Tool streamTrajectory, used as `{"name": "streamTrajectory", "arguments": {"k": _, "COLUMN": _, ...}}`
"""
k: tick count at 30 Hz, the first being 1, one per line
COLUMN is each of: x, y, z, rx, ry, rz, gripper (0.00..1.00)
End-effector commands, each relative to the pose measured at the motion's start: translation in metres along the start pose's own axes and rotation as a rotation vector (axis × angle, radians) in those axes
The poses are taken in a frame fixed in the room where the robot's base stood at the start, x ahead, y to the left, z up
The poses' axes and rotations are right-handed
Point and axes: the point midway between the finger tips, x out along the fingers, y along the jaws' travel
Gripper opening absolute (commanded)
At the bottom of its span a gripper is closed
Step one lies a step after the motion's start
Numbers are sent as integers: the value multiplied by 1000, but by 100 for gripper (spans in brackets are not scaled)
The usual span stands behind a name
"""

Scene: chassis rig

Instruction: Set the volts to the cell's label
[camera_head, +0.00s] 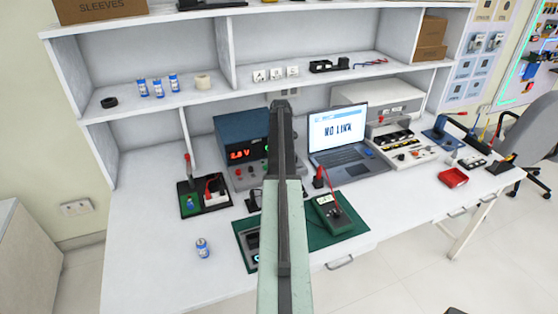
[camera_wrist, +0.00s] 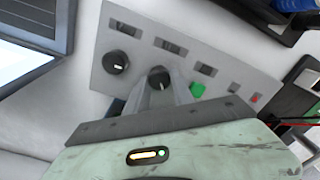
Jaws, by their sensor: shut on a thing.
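The power supply (camera_head: 241,140) is a dark blue box on the bench in the head view. Its red display (camera_head: 241,154) shows a volts reading that looks like 8.8 V, though the digits are small. In the wrist view its grey panel (camera_wrist: 220,58) carries a free black knob (camera_wrist: 116,62), a second black knob (camera_wrist: 158,73) and a green button (camera_wrist: 197,90). My gripper (camera_wrist: 160,86) is shut on the second knob. In the head view my arm hides the gripper and part of the supply. A blue-and-white cell (camera_head: 203,249) stands at the bench front; its label is unreadable.
A black tray (camera_head: 186,212) with red and black leads sits left of my arm. A green mat (camera_head: 325,240) bears a meter (camera_head: 333,214). A laptop (camera_head: 340,135) reading NO LINK stands to the right. Several cells stand on the upper shelf. The front left bench is mostly clear.

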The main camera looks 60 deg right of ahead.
Motion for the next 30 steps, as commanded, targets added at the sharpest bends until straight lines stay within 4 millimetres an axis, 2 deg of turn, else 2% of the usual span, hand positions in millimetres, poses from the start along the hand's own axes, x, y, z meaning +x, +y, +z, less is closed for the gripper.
{"name": "streamTrajectory", "arguments": {"k": 11, "x": 0, "y": 0, "z": 0, "rx": 215, "ry": 2, "rz": -4, "gripper": 0}}
{"name": "streamTrajectory", "arguments": {"k": 30, "x": 0, "y": 0, "z": 1, "rx": 821, "ry": 12, "rz": -4, "gripper": 0}}
